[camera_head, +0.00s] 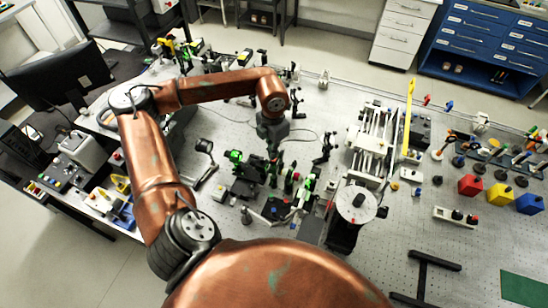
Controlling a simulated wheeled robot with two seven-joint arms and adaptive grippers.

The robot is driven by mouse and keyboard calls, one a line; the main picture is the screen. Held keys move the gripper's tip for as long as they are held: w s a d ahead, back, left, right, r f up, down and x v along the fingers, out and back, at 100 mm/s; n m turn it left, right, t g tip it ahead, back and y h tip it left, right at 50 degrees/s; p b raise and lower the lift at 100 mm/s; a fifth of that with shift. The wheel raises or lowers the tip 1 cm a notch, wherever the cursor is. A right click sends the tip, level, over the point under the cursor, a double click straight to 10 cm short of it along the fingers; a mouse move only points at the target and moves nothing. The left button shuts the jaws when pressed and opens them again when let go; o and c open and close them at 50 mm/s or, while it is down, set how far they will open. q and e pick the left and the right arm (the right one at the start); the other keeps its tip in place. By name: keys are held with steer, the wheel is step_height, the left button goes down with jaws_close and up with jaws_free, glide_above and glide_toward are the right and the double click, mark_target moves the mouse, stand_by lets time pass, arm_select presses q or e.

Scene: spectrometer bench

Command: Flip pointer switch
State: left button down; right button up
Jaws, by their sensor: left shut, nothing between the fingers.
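I cannot make out for certain which part is the pointer switch. A small white box (456,217) with dark knobs and a red one lies on the bench at the right, but the knobs are too small to read. My left gripper (272,150) is at the end of my copper arm, pointing down over the middle of the bench. It is shut and empty, above a cluster of black and green optical mounts (250,172). It is well apart from the white box. My right gripper is not in view.
A white-topped instrument (357,203) and a rail assembly (372,140) stand right of the gripper. Red (471,185), yellow (499,195) and blue (529,203) blocks sit further right. A monitor (58,75) stands at the left.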

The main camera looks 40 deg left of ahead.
arm_select(q)
steer(key=shift+f+b, duration=1.05)
steer(key=shift+f, duration=0.2)
stand_by(0.8)
steer(key=shift+r+p, duration=1.7)
steer(key=shift+r, duration=1.85)
